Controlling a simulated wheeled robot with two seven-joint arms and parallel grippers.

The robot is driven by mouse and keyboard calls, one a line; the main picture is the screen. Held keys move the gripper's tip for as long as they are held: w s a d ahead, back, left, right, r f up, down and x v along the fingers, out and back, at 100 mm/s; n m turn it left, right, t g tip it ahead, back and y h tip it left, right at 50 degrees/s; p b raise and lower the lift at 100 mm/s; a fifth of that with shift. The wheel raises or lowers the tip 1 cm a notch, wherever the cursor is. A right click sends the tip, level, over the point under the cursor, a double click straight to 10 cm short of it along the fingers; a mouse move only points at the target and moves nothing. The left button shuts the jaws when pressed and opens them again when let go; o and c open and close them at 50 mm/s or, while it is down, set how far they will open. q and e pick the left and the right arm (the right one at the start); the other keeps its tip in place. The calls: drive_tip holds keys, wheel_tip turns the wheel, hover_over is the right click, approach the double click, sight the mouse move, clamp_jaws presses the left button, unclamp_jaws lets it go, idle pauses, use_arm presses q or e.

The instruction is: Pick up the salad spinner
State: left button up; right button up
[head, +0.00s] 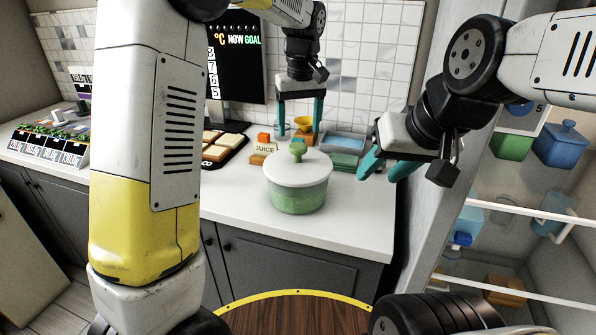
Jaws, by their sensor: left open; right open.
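The salad spinner (298,197) stands upright on the white counter. It has a translucent green bowl, a white lid and a green knob on top. My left gripper (299,137) hangs pointing down just behind the spinner, open, with its teal fingers apart on either side of the knob in the picture. I cannot tell how far behind the knob it is. My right gripper (383,172) is open and empty to the right of the spinner, its teal fingers pointing down and left. It is apart from the spinner.
A black tray (226,146) with tan blocks lies left of the spinner. An open fridge with shelves (520,211) is at right. The counter (350,218) is clear right of the spinner. A round wooden top (290,318) is in front.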

sight(298, 145)
use_arm(q)
drive_tip(key=f, duration=0.7)
drive_tip(key=shift+w+a+f, duration=0.15)
drive_tip(key=shift+w, duration=0.2)
drive_tip(key=shift+c, duration=0.2)
clamp_jaws()
